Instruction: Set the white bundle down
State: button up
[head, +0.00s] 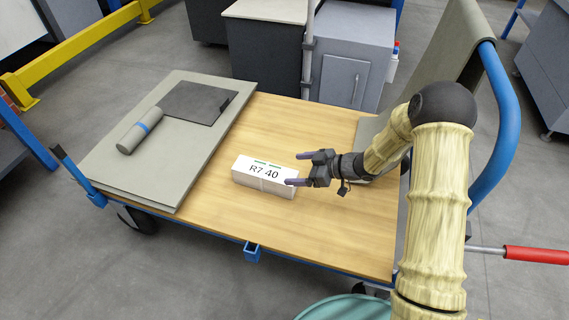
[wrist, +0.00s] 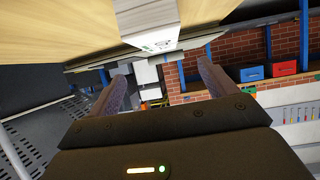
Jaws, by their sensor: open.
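The white bundle (head: 264,177), a block marked "R7 40", rests flat on the wooden deck of the cart (head: 310,232). My gripper (head: 292,169) is open just to the right of the bundle, its fingers pointing left toward it. One fingertip overlaps the bundle's right end in the head view, and I cannot tell whether they touch. In the wrist view the bundle (wrist: 148,24) shows at the top, beyond the fingertips (wrist: 163,72), with nothing between the fingers.
Grey boards (head: 112,168) lie on the deck's left side, with a grey roll (head: 140,130) and a dark sheet (head: 199,102) on top. A blue handle (head: 497,130) rises at the right end. Grey cabinets (head: 349,58) stand behind. The deck's front middle is clear.

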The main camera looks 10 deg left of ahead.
jog(key=shift+v, duration=1.05)
